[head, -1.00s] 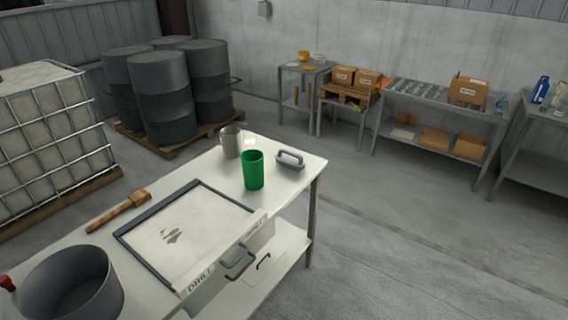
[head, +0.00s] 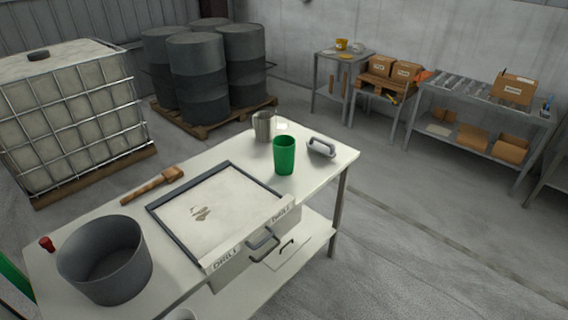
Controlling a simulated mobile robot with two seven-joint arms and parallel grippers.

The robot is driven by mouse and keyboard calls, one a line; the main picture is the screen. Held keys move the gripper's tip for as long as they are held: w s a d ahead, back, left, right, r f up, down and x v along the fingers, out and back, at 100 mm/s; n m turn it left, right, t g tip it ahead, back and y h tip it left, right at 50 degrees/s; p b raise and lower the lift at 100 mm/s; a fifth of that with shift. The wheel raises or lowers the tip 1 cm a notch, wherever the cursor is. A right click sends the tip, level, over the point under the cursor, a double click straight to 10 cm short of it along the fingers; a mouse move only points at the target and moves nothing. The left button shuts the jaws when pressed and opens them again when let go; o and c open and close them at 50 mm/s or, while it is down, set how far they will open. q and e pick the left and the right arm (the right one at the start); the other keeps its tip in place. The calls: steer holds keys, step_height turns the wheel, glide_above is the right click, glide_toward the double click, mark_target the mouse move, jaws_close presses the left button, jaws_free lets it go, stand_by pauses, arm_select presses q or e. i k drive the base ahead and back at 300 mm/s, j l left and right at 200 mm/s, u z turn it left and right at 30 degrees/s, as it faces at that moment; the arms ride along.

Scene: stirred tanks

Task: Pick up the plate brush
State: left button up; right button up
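A wooden-handled brush (head: 152,185) lies on the white workbench (head: 215,153), left of a framed pale plate (head: 215,215) with a dark smudge on it. A grey block with a loop handle (head: 321,147) sits at the bench's far right corner; I cannot tell if it is also a brush. Neither of my grippers is in view.
A green cup (head: 285,156) and a grey mug (head: 264,127) stand near the bench's far end. A large grey pot (head: 105,260) and a small red object (head: 47,244) are at the near left. Drums (head: 197,80) stand on a pallet behind.

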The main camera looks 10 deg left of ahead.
mark_target(316, 147)
steer(key=i+z, duration=0.35)
steer(key=i, duration=0.75)
